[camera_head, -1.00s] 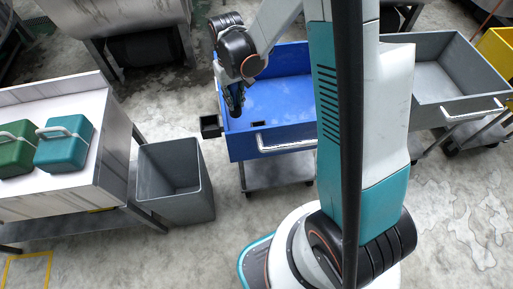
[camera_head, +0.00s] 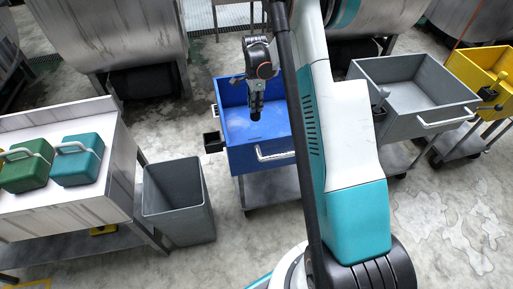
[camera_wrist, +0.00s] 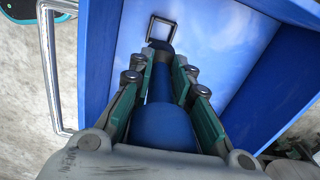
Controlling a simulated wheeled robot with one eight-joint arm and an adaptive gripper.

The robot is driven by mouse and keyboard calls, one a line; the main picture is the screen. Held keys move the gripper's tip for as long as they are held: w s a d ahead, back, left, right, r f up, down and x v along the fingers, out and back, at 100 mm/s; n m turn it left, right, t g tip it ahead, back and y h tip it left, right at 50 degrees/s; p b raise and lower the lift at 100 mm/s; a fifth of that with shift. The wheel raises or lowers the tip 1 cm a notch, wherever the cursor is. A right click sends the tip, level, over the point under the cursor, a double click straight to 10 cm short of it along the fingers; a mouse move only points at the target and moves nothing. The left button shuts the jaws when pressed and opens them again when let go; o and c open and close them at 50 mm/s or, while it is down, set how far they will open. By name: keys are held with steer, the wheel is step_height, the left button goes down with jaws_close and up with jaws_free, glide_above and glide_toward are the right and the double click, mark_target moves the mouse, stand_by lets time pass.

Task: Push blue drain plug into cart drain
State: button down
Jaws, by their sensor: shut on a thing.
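The blue cart (camera_head: 270,127) is an open tray on a wheeled frame, with a pale handle on its near side. In the wrist view my gripper (camera_wrist: 160,62) is shut on the blue drain plug (camera_wrist: 163,125), whose wide end is towards the camera and narrow end towards the tray floor. The square-framed drain (camera_wrist: 162,26) lies just beyond the fingertips. The plug's tip overlaps the frame's near edge in that view; I cannot tell whether they touch.
A small black holder (camera_head: 213,142) hangs on the cart's left side. A grey bin (camera_head: 178,205) stands to the left, beside a table with a green case (camera_head: 27,167) and a teal case (camera_head: 77,160). A grey cart (camera_head: 415,90) and a yellow cart (camera_head: 480,75) stand right.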

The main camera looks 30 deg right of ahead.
steer(key=shift+w+d+f+m, duration=0.1)
steer(key=shift+d+f+m, duration=0.05)
steer(key=shift+d+m, duration=0.15)
step_height(320, 180, down, 20)
steer(key=b, duration=0.5)
steer(key=c, duration=1.5)
jaws_free()
